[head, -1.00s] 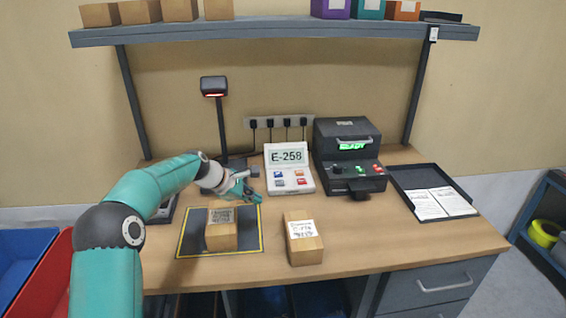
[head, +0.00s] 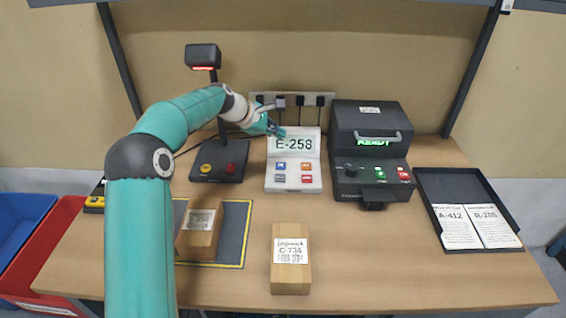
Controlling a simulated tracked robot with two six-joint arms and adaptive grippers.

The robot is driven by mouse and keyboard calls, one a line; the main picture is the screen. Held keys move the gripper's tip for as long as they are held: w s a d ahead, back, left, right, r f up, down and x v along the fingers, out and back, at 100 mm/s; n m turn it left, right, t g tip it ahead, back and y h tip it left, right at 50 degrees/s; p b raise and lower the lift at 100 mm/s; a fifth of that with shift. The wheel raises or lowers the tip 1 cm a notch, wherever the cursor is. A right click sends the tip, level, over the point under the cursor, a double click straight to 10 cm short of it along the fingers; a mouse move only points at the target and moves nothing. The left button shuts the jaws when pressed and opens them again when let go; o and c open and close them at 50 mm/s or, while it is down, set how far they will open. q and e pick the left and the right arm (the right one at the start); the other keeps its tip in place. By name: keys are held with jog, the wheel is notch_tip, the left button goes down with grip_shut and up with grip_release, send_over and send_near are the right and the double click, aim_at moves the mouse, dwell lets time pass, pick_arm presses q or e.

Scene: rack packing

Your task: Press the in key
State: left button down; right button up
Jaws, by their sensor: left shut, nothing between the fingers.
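A white keypad terminal (head: 271,184) stands at the back middle of the bench. Its tilted display (head: 292,145) reads E-258. Below the display are a blue key (head: 280,166), an orange key (head: 307,166), a grey key (head: 280,178) and a red key (head: 307,178). The key labels are too small to read, so I cannot tell which is the in key. My left gripper (head: 277,131) is shut and empty, at the display's upper left in the picture, above the keys. I cannot tell whether it touches the terminal. My right gripper is not in view.
A scanner stand (head: 222,175) with yellow and red buttons is left of the terminal. A black printer (head: 371,150) is on the right, with a document tray (head: 478,246) beyond. One box (head: 200,230) lies on the mat; another box (head: 291,262) sits in front, centre.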

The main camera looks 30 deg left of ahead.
pick_arm(q)
jog(key=shift+w+d, duration=0.1)
jog(key=b, duration=0.7)
send_over(279, 166)
notch_tip(279, 166, down, 7)
jog(key=shift+f, duration=0.1)
jog(key=shift+f+b, duration=0.65)
jog(key=shift+f, duration=0.2)
jog(key=shift+f, duration=0.35)
dwell(0.3)
jog(key=shift+f, duration=0.4)
dwell(0.6)
dwell(0.4)
jog(key=shift+r+p, duration=0.8)
